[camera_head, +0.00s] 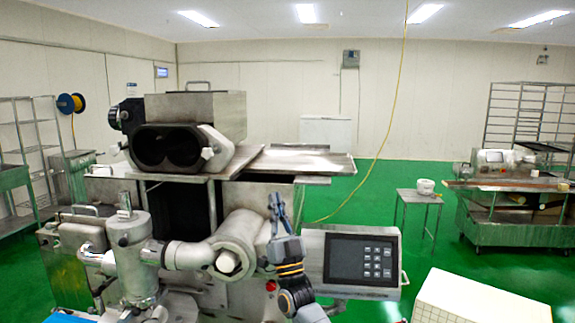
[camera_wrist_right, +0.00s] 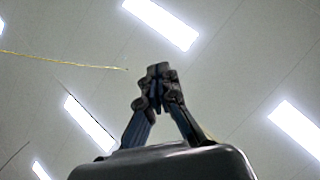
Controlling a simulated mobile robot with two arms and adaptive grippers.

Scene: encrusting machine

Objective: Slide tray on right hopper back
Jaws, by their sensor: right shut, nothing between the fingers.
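The encrusting machine (camera_head: 110,200) stands in front of me, with a steel hopper block (camera_head: 198,117) on top showing two dark round openings. A flat steel tray (camera_head: 305,162) lies on top to the right of this block and sticks out past the machine's right side. My right gripper (camera_head: 277,197) points upward in front of the machine, below the tray in the picture, left of the control panel. It looks apart from the tray. In the right wrist view its fingers (camera_wrist_right: 157,70) are closed together with nothing between them, against the ceiling. My left gripper is not in view.
A control panel (camera_head: 362,259) with a dark screen stands close to the right of my right gripper. A white box (camera_head: 480,300) is at the lower right. A small table (camera_head: 418,197) with a white pot and another machine (camera_head: 500,210) stand farther back. Green floor between is clear.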

